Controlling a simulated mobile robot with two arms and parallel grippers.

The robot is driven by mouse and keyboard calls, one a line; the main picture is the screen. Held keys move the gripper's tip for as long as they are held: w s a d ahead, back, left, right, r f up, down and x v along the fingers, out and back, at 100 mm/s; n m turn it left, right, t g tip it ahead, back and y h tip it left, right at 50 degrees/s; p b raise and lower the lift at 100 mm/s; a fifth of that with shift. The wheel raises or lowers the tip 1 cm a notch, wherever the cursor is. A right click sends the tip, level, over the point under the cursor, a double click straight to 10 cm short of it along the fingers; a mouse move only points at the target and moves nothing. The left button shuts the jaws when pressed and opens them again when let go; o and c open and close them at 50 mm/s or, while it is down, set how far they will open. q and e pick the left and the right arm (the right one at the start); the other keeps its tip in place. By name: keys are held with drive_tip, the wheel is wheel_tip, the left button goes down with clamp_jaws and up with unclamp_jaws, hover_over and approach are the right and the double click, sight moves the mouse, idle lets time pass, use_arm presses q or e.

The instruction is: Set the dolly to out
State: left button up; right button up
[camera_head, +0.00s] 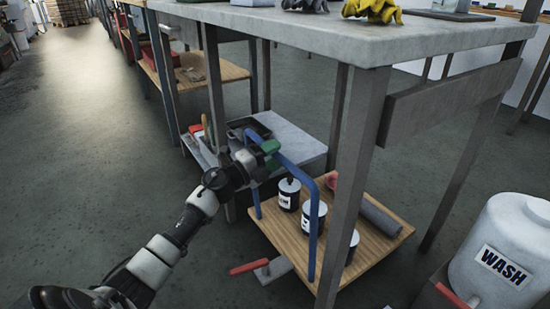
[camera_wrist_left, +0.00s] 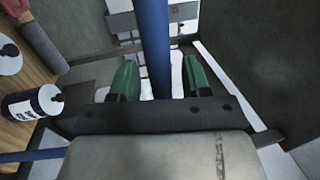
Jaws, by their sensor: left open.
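The dolly (camera_head: 271,224) is a low wooden platform with a tall blue tube handle (camera_head: 313,240). It stands partly under the grey workbench and carries white-labelled cans (camera_head: 289,194) and a grey roll (camera_head: 380,215). In the left wrist view the blue handle (camera_wrist_left: 153,40) passes between the two green fingers of the open gripper (camera_wrist_left: 160,80), with a gap visible on each side. My right gripper is in no view.
The workbench (camera_head: 300,38) overhangs the dolly, with a leg (camera_head: 355,160) close by. A red-handled tool (camera_head: 273,270) lies by the dolly's front left edge. A white WASH barrel (camera_head: 503,250) stands at right. The floor at left is clear.

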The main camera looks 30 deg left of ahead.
use_arm(q)
drive_tip(key=shift+w+d, duration=0.1)
drive_tip(key=shift+w, duration=0.15)
clamp_jaws()
